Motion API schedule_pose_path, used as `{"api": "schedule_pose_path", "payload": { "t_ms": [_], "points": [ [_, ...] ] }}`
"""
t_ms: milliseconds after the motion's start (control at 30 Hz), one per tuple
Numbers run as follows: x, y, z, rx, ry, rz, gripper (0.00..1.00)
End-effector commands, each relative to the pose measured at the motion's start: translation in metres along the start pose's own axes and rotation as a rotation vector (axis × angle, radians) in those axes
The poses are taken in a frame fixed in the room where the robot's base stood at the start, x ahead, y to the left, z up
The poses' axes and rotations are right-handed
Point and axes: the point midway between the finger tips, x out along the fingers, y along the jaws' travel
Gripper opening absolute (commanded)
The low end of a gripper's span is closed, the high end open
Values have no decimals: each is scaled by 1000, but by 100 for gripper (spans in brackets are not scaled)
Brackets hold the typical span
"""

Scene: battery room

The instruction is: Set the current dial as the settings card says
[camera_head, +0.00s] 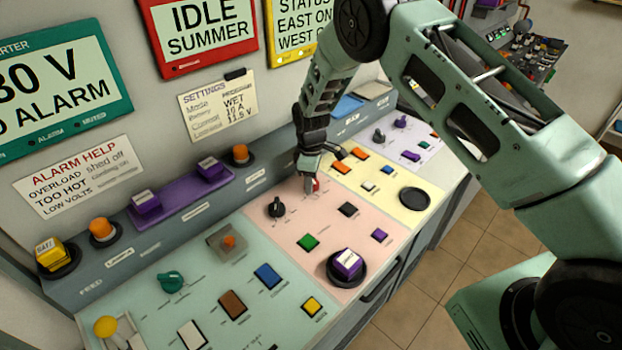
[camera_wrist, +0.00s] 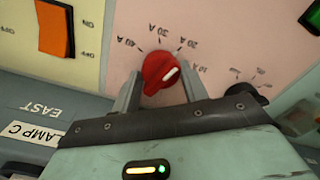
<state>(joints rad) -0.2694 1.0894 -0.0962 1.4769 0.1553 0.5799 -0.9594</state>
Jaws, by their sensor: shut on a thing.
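My gripper (camera_head: 309,180) reaches down to the pink panel section. In the wrist view its two fingers (camera_wrist: 161,90) are shut on the red dial (camera_wrist: 158,72), one on each side. The dial's white pointer mark faces right and slightly up, towards the 10 A to 20 A side; the exact setting is hard to tell. The scale reads 40 A, 30 A, 20 A and 10 A from left to right. In the head view the dial is mostly hidden by the gripper. The settings card (camera_head: 218,104) hangs on the wall and shows WET, 10 A and what looks like 11.5 V.
A black knob (camera_head: 276,207) sits on the same pink section. An orange rocker switch (camera_wrist: 55,29) is at the left in the wrist view. Green, yellow and lilac sections with buttons adjoin. A raised ledge with lamps and purple blocks (camera_head: 210,169) runs behind.

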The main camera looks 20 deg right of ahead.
Motion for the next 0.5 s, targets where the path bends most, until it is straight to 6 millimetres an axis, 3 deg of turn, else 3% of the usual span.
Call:
{"api": "schedule_pose_path", "payload": {
  "t_ms": [500],
  "points": [
    [1, -2, 1, 21, -5, -6, 21]
  ]
}}
